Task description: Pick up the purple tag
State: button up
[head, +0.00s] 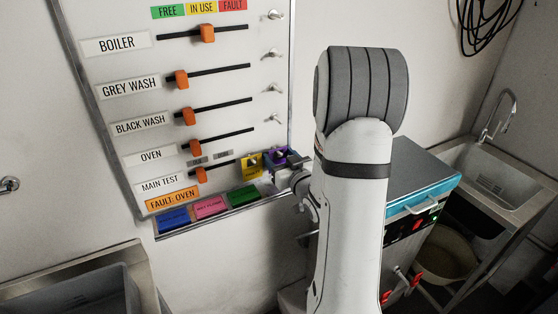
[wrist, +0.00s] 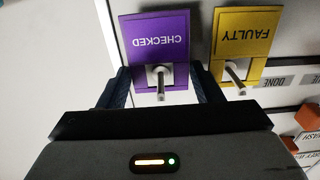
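The purple tag (wrist: 155,35) reads CHECKED, upside down in the wrist view, and hangs on a metal peg. In the head view the purple tag (head: 292,156) shows at the right edge of the panel, partly hidden by my gripper (head: 284,170). In the wrist view my gripper (wrist: 163,85) has its two dark blue fingers spread apart, one at each side of the tag's lower part with the peg between them. I cannot tell whether the fingers touch the tag's edges.
A yellow FAULTY tag (wrist: 243,35) hangs on its own peg close beside the purple one. Blue, pink and green (head: 244,195) tags line the panel's lower edge. Orange sliders (head: 201,175) are on the panel. The oven (head: 420,170) stands right of my arm, before a sink (head: 500,180).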

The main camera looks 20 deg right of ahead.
jog(key=c, duration=0.6)
jog(key=shift+o, duration=0.2)
jog(key=shift+r, duration=0.15)
jog(key=shift+r, duration=0.55)
jog(key=s+b, duration=0.5)
jog(key=s, duration=0.1)
jog(key=shift+s+d+f+b, duration=0.15)
jog(key=shift+s+f+b, duration=0.05)
jog(key=shift+s+b, duration=0.2)
jog(key=s+b, duration=1.1)
jog(key=shift+d+r, duration=0.15)
jog(key=shift+r, duration=0.15)
